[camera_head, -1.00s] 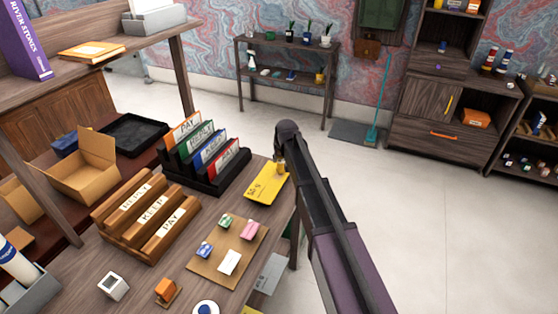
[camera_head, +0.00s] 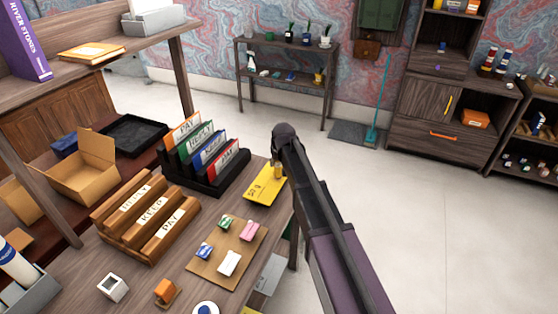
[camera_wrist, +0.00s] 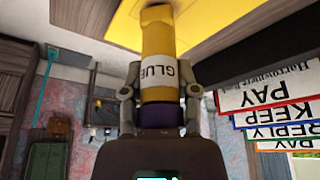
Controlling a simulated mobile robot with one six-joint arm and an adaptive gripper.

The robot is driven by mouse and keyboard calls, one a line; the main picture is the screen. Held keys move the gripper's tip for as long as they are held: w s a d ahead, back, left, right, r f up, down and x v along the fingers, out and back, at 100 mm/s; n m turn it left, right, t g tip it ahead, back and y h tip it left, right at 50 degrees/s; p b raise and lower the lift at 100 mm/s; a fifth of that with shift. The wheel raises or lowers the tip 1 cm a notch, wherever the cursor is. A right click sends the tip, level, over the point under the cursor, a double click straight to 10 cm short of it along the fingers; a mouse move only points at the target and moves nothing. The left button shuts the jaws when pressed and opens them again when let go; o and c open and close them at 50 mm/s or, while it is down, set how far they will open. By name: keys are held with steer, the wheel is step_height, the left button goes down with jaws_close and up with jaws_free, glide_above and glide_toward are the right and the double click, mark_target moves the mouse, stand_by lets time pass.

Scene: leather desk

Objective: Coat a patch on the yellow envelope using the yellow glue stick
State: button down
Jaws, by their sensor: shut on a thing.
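The yellow envelope (camera_head: 262,187) lies flat on the desk near its far right edge, beyond the cork board; it also fills the top of the wrist view (camera_wrist: 200,22). My gripper (camera_wrist: 160,95) is shut on the yellow glue stick (camera_wrist: 158,38), which has a white GLUE label and a purple base. The glue stick's far end meets the yellow of the envelope in the wrist view; I cannot tell whether they touch. In the head view the glue stick (camera_head: 278,170) is a small yellow shape at the envelope's right end, partly hidden by my arm. No coated patch can be made out.
A black file rack (camera_head: 208,175) with labelled cards stands left of the envelope. A wooden stepped rack (camera_head: 135,220) labelled REPLY, KEEP and PAY is nearer. A tan board (camera_head: 215,268) with several small blocks lies in front. Open floor lies right of the desk.

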steer(key=shift+s+a, duration=0.25)
steer(key=shift+s, duration=0.5)
steer(key=shift+s, duration=0.1)
steer(key=shift+s+a, duration=0.35)
steer(key=shift+s, duration=0.4)
steer(key=shift+s+a, duration=0.3)
steer(key=shift+s, duration=0.45)
steer(key=shift+r, duration=0.1)
steer(key=shift+r+p, duration=3)
steer(key=shift+p, duration=0.1)
step_height(320, 180, up, 3)
steer(key=p, duration=0.3)
